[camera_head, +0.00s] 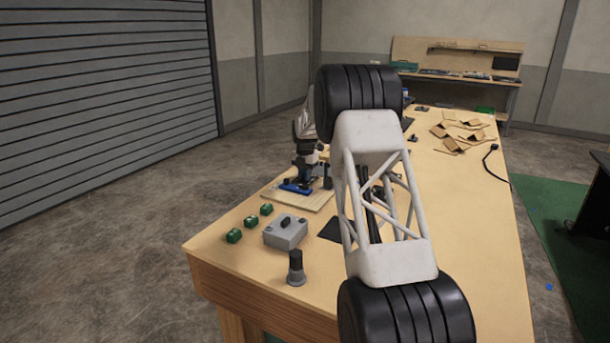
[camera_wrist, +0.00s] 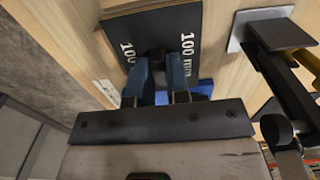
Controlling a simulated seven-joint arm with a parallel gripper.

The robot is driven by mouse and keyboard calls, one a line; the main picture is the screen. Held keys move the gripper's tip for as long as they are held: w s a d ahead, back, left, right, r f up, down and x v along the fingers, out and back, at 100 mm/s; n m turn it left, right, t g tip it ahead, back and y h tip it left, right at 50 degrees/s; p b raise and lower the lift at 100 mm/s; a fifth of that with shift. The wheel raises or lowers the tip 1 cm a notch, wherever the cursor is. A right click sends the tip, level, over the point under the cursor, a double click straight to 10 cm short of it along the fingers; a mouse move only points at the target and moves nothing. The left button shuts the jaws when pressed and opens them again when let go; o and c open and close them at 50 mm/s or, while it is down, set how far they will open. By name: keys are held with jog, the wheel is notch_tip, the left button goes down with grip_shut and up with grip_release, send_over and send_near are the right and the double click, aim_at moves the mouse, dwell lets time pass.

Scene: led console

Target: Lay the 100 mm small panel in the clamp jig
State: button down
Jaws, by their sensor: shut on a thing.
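The small panel (camera_wrist: 150,28) is a dark plate marked "100 mm" in white along two edges. My gripper (camera_wrist: 158,62) has blue fingers and is shut on a dark knob in the middle of the panel. The panel is over light wood; I cannot tell whether it touches. The clamp jig shows at the right of the wrist view as a black clamp arm (camera_wrist: 285,65) beside a pale metal plate (camera_wrist: 250,22). In the head view, the jig's wooden board (camera_head: 312,203) carries a blue part (camera_head: 295,188). My gripper (camera_head: 307,165) is above it, small and partly hidden.
A grey box (camera_head: 286,232), several green blocks (camera_head: 251,222) and a dark cylinder (camera_head: 296,268) stand at the near left of the table. A black flat sheet (camera_head: 335,230) lies beside the board. Cardboard pieces (camera_head: 455,138) lie far right. The right tabletop is mostly clear.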

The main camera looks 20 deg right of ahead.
jog(key=shift+f, duration=0.2)
dwell(0.6)
jog(key=c, duration=1)
grip_release()
jog(key=shift+r, duration=0.1)
jog(key=shift+r, duration=3.8)
